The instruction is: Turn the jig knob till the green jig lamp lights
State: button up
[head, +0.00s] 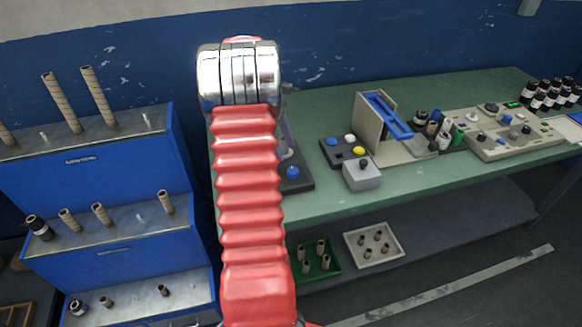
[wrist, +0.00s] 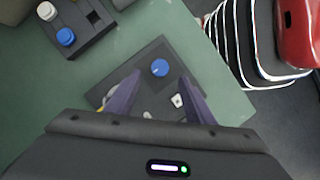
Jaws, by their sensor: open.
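The jig is a dark plate (wrist: 145,58) on the green bench, with a round blue knob (wrist: 160,68) that has a small pale mark. My gripper (wrist: 160,79) is open over the plate. Its two purple fingers point toward the knob, one to each side in the picture; I cannot tell their height above it. A small white part (wrist: 178,101) sits between the fingers, and a yellow part (wrist: 108,98) is half hidden by the left finger. I see no lit green lamp on the plate. In the head view the blue knob (head: 292,172) shows right of my arm, which hides most of the gripper.
A dark button box (head: 332,152) and a grey box with a black knob (head: 362,176) stand right of the jig. Beyond are a blue-barred stand (head: 364,128) and a control panel (head: 520,138). A blue stepped rack (head: 95,165) holds rolls at left. Trays lie below the bench.

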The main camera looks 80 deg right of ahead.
aim_at(293, 170)
jog(key=x, duration=0.8)
